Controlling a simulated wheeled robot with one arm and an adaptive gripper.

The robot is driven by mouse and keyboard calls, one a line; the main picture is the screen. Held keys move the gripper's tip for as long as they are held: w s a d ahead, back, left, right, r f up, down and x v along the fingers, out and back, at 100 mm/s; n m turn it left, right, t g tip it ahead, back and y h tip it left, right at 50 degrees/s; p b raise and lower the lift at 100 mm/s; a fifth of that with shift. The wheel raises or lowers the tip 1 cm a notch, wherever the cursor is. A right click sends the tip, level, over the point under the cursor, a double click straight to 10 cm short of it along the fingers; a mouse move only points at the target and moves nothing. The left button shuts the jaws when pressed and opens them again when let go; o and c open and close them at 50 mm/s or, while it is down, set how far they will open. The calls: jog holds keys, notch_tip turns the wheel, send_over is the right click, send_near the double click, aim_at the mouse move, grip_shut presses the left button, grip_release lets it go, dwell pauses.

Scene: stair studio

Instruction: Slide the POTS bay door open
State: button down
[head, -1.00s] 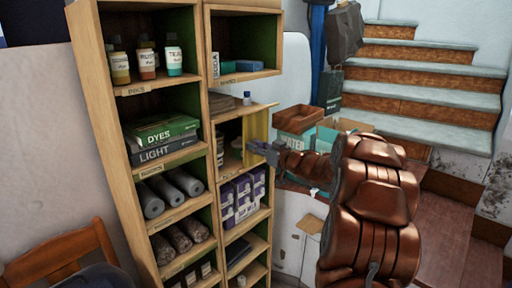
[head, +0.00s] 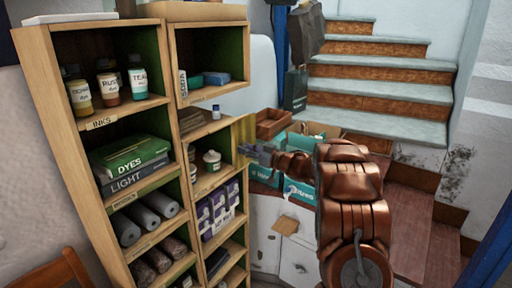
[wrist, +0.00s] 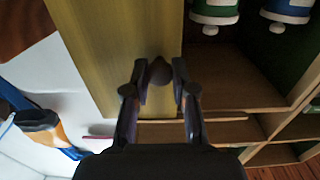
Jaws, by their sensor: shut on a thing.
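The POTS bay door is a flat yellow panel (head: 246,128) at the right side of a middle bay in the shelf's right column. The bay is open to the panel's left, with a white and green pot (head: 211,158) inside. My gripper (head: 248,151) is at the panel's front. In the wrist view, the panel (wrist: 115,50) fills the upper middle and has a dark round knob (wrist: 159,71). My gripper (wrist: 160,84) has its fingers on both sides of the knob, shut on it. Pots (wrist: 215,12) show right of the panel's edge. No bay label is readable there.
The wooden shelf (head: 150,20) holds inks (head: 107,84), dye boxes (head: 130,165) and purple cartons (head: 218,212). Teal boxes (head: 300,180) and a wooden tray (head: 272,122) stand right of the door, behind my arm. Stairs (head: 385,95) rise at the back right.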

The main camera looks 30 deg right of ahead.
dwell(0.3)
jog(key=c, duration=1)
grip_release()
jog(key=shift+o, duration=0.2)
jog(key=shift+d, duration=0.1)
jog(key=v, duration=1.2)
jog(key=shift+w, duration=0.1)
